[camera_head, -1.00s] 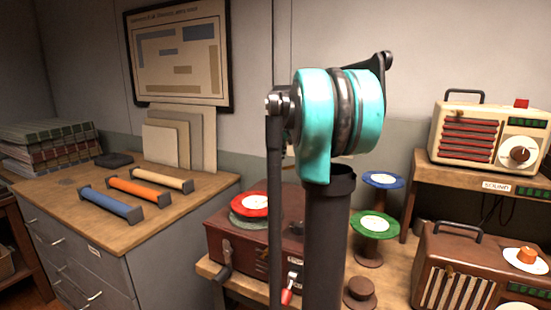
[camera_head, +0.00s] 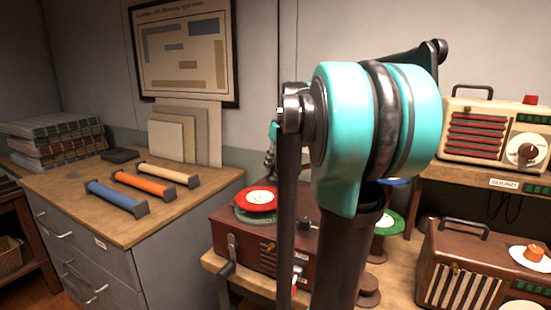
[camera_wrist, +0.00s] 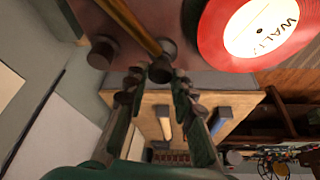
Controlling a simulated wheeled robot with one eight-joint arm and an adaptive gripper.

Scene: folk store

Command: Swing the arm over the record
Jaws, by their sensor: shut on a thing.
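The red record (camera_head: 257,200) with a white label lies on the brown record player (camera_head: 265,245). The record player's arm, a brass rod (camera_wrist: 140,28), runs down from the top edge to a dark round end. My gripper (camera_wrist: 158,82) is shut on that end, which sits between its fingertips. In this view the rod lies left of the record, not across its label. In the head view my gripper (camera_head: 268,165) is partly hidden behind my arm.
Coloured bars (camera_head: 130,190) lie on the cabinet at left. Two radios (camera_head: 495,130) stand at right. A green disc on a stand (camera_head: 388,222) is beside the player, partly hidden by my arm. A small crank (camera_head: 228,270) sticks out at the player's front.

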